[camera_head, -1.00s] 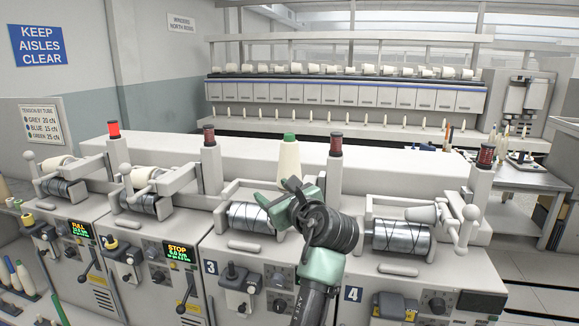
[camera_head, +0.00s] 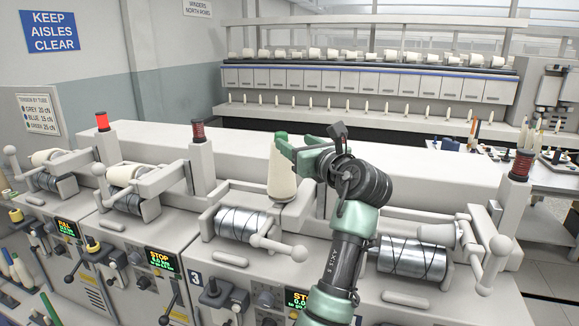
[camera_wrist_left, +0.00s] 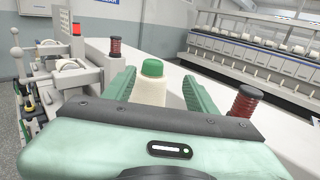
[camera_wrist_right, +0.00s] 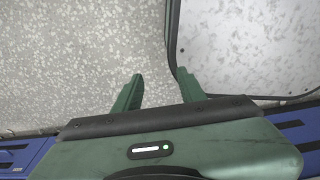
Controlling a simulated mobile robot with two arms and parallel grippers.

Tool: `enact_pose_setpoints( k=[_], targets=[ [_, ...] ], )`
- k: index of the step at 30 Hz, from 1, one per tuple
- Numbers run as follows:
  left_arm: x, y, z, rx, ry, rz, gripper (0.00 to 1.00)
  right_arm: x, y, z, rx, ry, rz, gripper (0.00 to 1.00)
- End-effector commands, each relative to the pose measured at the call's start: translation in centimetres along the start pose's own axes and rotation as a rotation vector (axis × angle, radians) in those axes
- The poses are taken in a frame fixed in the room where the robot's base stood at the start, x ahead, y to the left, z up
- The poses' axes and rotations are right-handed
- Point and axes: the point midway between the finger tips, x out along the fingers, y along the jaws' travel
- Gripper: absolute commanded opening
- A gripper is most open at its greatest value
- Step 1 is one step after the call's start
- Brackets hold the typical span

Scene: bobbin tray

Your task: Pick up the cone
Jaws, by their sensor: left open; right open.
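The cone (camera_head: 282,172) is cream yarn with a green tip, standing upright on top of the winding machine behind the third unit's drum. My left gripper (camera_head: 287,144) is open at the cone's upper part. In the left wrist view the cone (camera_wrist_left: 150,88) stands between the two green fingers (camera_wrist_left: 158,92), with a gap visible on each side. The gripper hides the cone's right side in the head view. My right gripper (camera_wrist_right: 157,88) is open and empty above the speckled floor.
Lamp posts with red-topped lamps (camera_head: 198,131) rise from the machine on the left and right (camera_head: 521,165). Winding drums (camera_head: 240,222) and cradle arms with ball handles (camera_head: 299,253) stand in front. The machine's top ledge (camera_head: 380,170) behind the gripper is mostly clear.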

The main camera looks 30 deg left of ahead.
Motion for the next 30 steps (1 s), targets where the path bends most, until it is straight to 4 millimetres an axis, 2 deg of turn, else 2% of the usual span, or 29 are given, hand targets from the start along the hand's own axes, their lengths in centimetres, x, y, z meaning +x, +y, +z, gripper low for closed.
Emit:
enact_pose_setpoints(
  k=[9,15,23,24,27,30],
  targets=[
    [4.1,0.4,0.2,0.001,0.001,0.003,0.57,-1.9,-0.3,2.7,-0.001,-0.041,-0.004,0.41],
    [6.6,0.3,-0.1,0.000,0.000,0.000,0.57,-2.5,-0.2,2.0,-0.001,-0.033,-0.003,0.41],
    [7.0,0.3,-0.3,-0.001,0.001,0.000,0.57,-2.4,0.0,0.7,-0.002,-0.012,-0.001,0.41],
    [7.0,0.3,-0.3,-0.001,0.001,0.000,0.51,-2.4,0.0,0.7,-0.002,-0.013,-0.001,0.41],
    [7.0,0.3,-0.3,-0.001,0.001,0.000,0.24,-2.4,0.0,0.8,-0.002,-0.013,-0.001,0.41],
    [7.0,0.3,-0.3,-0.001,0.002,0.000,0.00,-2.4,-0.1,0.9,-0.002,-0.015,-0.001,0.41]
  ],
)
